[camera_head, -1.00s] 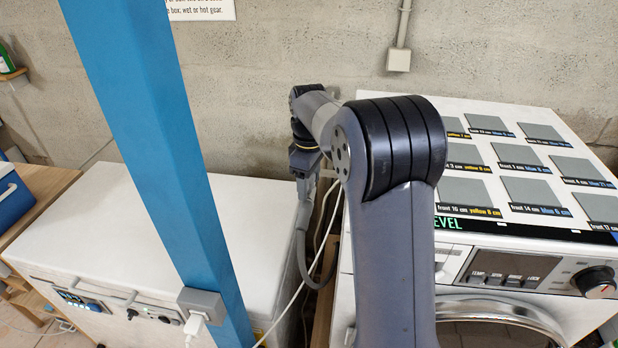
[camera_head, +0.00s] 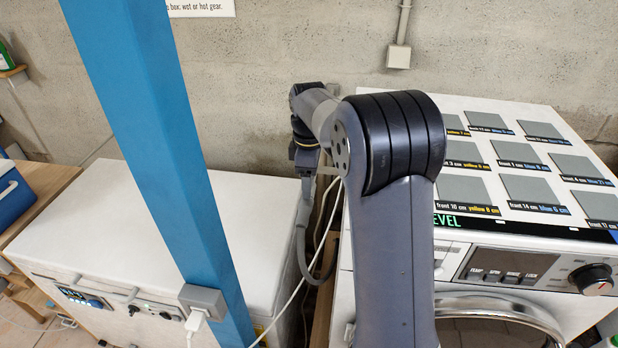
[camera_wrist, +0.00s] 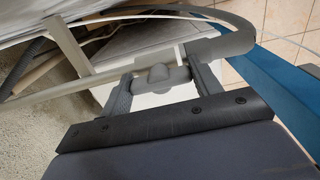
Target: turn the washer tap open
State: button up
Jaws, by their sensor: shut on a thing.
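The washer tap (camera_wrist: 157,76) is a small grey fitting in the wrist view, between my gripper's two fingers. My gripper (camera_wrist: 160,88) is shut on it, one finger on each side. A thick grey hose (camera_wrist: 225,42) curves away from its right side. A pale bar or pipe runs to its left. In the head view my arm reaches down into the gap between the white chest and the washing machine (camera_head: 500,232), and the tap and fingertips cannot be made out there.
The white chest (camera_head: 130,220) stands left of the gap, with a blue post (camera_head: 165,140) in front. The washing machine on the right has several grey pads on top. A thin white cable (camera_head: 300,285) and a grey hose (camera_head: 303,250) hang in the gap.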

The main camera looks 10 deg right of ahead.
jog(key=o, duration=1)
jog(key=shift+r, duration=0.1)
notch_tip(320, 180, up, 11)
jog(key=shift+f+b, duration=0.15)
jog(key=shift+b, duration=0.55)
notch_tip(320, 180, down, 11)
jog(key=shift+p, duration=0.7)
jog(key=shift+r, duration=0.2)
